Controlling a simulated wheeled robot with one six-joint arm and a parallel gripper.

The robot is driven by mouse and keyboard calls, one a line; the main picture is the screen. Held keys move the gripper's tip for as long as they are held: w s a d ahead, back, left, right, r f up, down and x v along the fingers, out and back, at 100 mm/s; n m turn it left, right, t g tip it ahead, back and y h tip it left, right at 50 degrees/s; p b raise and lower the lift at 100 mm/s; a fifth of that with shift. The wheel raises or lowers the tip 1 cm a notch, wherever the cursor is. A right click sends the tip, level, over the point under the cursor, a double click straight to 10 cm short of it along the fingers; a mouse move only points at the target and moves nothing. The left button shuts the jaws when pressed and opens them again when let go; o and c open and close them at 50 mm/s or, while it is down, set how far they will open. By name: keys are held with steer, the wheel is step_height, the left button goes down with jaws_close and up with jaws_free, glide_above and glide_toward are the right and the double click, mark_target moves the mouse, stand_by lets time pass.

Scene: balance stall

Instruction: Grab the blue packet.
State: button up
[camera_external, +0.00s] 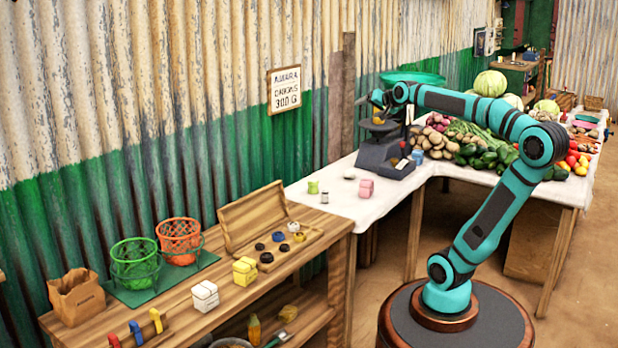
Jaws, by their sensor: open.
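A small blue item (418,157), which looks like the blue packet, stands on the white-covered table (335,200) just right of the dark scale (385,150). It is small and its details are hard to make out. My gripper (376,101) is above the scale's top, up and to the left of the blue item and apart from it. The gripper is open. A yellow thing (378,121) shows just under it at the scale's top; I cannot tell whether they touch.
A pink packet (366,188) and a green weight-like piece (313,187) sit on the white cloth. Vegetables (470,140) are heaped right of the scale. The wooden bench holds yellow (245,270) and white (205,296) packets, green (135,262) and orange (179,240) baskets.

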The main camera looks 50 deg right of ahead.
steer(key=w+d+f+m+g, duration=0.2)
steer(key=w+d+m, duration=0.15)
steer(key=d, duration=0.45)
steer(key=w+d+f+m+g, duration=0.1)
steer(key=w+d+m+g, duration=0.1)
steer(key=d+m, duration=0.35)
steer(key=m+g+y, duration=0.4)
steer(key=m, duration=1.1)
glide_above(418, 151)
steer(key=s, duration=0.6)
step_height(418, 151, down, 16)
steer(key=f, duration=0.1)
steer(key=x, duration=1.1)
steer(key=shift+w+d, duration=0.15)
steer(key=shift+d, duration=0.15)
steer(key=shift+w+x, duration=0.15)
steer(key=shift+x, duration=1.2)
steer(key=shift+w+x, duration=0.15)
steer(key=shift+x, duration=1.15)
steer(key=shift+r, duration=0.1)
steer(key=c, duration=1.2)
steer(key=shift+d+r, duration=0.1)
steer(key=shift+r, duration=0.05)
